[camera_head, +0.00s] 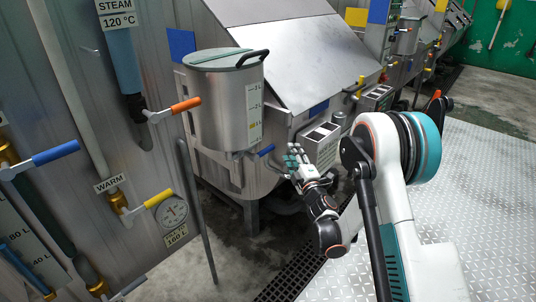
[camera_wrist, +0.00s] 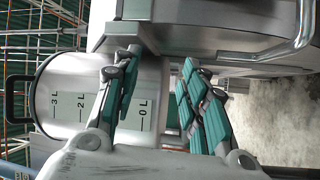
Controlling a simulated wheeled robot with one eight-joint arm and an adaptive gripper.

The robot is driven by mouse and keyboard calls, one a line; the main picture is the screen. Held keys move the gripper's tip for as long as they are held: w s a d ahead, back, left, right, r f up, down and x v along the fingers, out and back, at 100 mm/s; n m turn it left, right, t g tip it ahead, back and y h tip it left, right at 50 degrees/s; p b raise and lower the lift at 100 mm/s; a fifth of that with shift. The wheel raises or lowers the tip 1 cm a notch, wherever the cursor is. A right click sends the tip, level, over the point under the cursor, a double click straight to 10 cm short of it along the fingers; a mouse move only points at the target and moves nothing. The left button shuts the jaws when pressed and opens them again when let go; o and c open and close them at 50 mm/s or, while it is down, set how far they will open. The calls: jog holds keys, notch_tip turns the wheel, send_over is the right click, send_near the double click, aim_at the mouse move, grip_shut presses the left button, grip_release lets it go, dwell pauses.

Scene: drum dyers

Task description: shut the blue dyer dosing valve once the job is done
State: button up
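The dosing tank (camera_head: 215,110) is a steel drum with a green-grey lid and a litre scale, fixed at the front of the blue-tagged dyer (camera_head: 300,80). A short blue valve handle (camera_head: 266,150) sticks out low at the tank's right side, roughly level. My gripper (camera_head: 294,154) is just right of that handle and apart from it. Its teal fingers are spread, with nothing between them. In the wrist view the tank (camera_wrist: 85,95) lies sideways behind the open fingers (camera_wrist: 160,68). I cannot make out the blue handle there; the fingers may hide it.
Orange (camera_head: 186,105), blue (camera_head: 56,153) and yellow (camera_head: 158,198) valve handles are on pipes at the left wall. A grey control box (camera_head: 320,145) stands right behind my gripper. A floor grating (camera_head: 290,275) runs below. The plated floor (camera_head: 490,190) at right is clear.

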aim_at(267, 150)
jog(key=s+a+f+n+g+y, duration=0.1)
jog(key=s+a+f+n+y, duration=0.2)
jog(key=f, duration=0.4)
jog(key=b+x, duration=0.1)
jog(key=x, duration=1.2)
jog(key=shift+w+a+r, duration=0.2)
jog(key=shift+w+a, duration=0.1)
jog(key=shift+w, duration=0.15)
grip_shut()
